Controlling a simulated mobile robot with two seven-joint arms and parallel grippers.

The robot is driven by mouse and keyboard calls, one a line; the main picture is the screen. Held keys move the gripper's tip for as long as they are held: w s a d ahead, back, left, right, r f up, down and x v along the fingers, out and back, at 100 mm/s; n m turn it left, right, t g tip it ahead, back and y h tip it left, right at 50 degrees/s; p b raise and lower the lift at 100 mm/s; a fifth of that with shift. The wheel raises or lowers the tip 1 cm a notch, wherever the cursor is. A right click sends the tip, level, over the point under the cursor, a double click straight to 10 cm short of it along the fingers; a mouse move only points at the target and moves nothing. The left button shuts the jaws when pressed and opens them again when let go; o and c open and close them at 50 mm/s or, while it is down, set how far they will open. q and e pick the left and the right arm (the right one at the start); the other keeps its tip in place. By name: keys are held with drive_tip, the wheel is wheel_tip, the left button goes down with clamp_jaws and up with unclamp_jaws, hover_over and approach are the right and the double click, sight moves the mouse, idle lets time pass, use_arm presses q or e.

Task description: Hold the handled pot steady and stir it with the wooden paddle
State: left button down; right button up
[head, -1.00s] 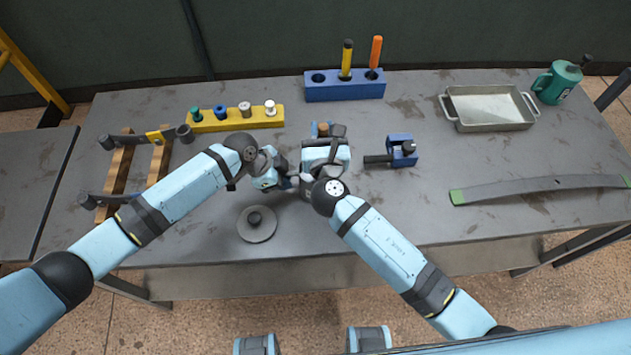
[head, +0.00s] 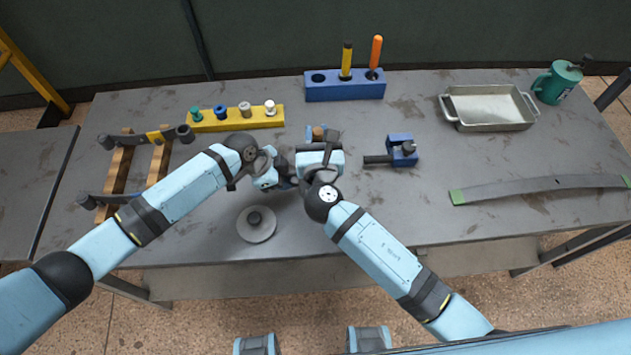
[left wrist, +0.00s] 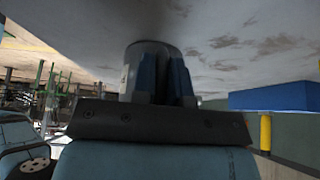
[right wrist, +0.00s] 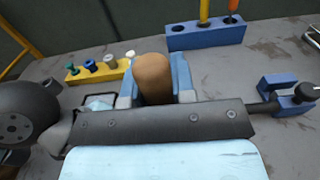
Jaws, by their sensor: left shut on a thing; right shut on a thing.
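My right gripper (head: 318,136) is shut on the wooden paddle (head: 318,132), whose rounded brown top stands up between the fingers in the right wrist view (right wrist: 152,78). The paddle's lower part is hidden. My left gripper (head: 285,181) is low over the table, just left of and below the right one. In the left wrist view a grey rounded body, seemingly the pot (left wrist: 142,58), sits right at its blue fingers (left wrist: 168,78). The grippers and wrists hide most of the pot in the head view, so its handle and inside do not show.
A grey lid-like disc (head: 257,232) lies near the front edge. A yellow block (head: 237,122) with several plugs and a blue tool block (head: 345,93) stand behind. A blue clamp (head: 402,150) is close on the right. Farther right are a metal tray (head: 490,127) and leaf spring (head: 540,187).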

wheel_tip(320, 180, up, 8)
idle(1.0)
drive_tip(key=shift+f, duration=0.1)
idle(0.4)
wheel_tip(320, 180, up, 6)
idle(0.7)
use_arm(q)
drive_tip(key=c, duration=1.1)
unclamp_jaws()
drive_tip(key=shift+o, duration=0.2)
